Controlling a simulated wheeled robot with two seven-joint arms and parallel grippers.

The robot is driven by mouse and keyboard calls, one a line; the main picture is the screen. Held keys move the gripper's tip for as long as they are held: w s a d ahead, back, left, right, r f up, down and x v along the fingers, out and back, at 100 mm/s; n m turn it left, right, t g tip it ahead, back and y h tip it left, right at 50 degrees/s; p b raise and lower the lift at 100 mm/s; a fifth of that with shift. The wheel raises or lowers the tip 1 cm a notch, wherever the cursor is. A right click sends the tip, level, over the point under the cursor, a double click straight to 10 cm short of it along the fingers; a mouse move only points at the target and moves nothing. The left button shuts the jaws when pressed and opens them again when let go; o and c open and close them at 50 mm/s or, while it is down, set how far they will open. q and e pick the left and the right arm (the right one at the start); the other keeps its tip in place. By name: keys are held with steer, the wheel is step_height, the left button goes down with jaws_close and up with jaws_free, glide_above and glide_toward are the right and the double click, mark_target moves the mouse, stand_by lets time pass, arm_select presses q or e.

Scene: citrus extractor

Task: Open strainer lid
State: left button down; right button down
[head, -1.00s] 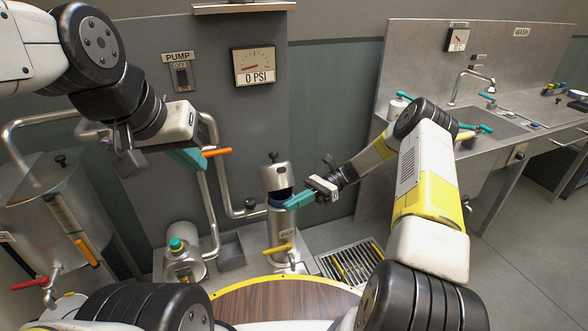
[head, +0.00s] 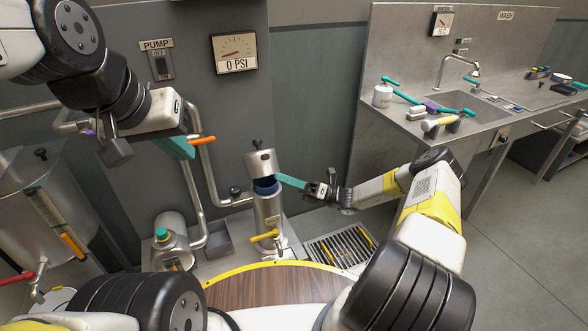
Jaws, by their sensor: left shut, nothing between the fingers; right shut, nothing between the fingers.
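The strainer is an upright metal cylinder (head: 268,218) in the middle of the head view. Its lid (head: 261,163), with a dark knob on top, sits tilted above the body. A dark gap and a blue rim (head: 267,187) show between lid and body. My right gripper (head: 281,178) is shut and empty. Its teal fingertips are at the right side of the lid, near the gap; I cannot tell whether they touch it. My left gripper (head: 184,148) is shut and empty, up and left of the strainer, in front of the wall near an orange handle.
A yellow valve handle (head: 264,236) is on the strainer's front. A floor grate (head: 340,247) lies to its right. Pipes and a tank (head: 50,215) stand at left. The pump switch (head: 161,66) and gauge (head: 234,53) are on the wall. A sink counter (head: 420,110) stands at right.

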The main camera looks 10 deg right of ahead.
mark_target(276, 166)
steer(key=shift+w+a+r, duration=0.3)
steer(key=shift+a+r, duration=0.05)
steer(key=shift+r, duration=0.25)
steer(key=shift+w+a+r, duration=0.35)
steer(key=shift+a+r, duration=0.05)
steer(key=shift+r, duration=0.2)
steer(key=shift+w+a+r, duration=0.3)
steer(key=shift+a+r, duration=0.05)
steer(key=shift+r, duration=0.25)
steer(key=shift+w+r, duration=0.1)
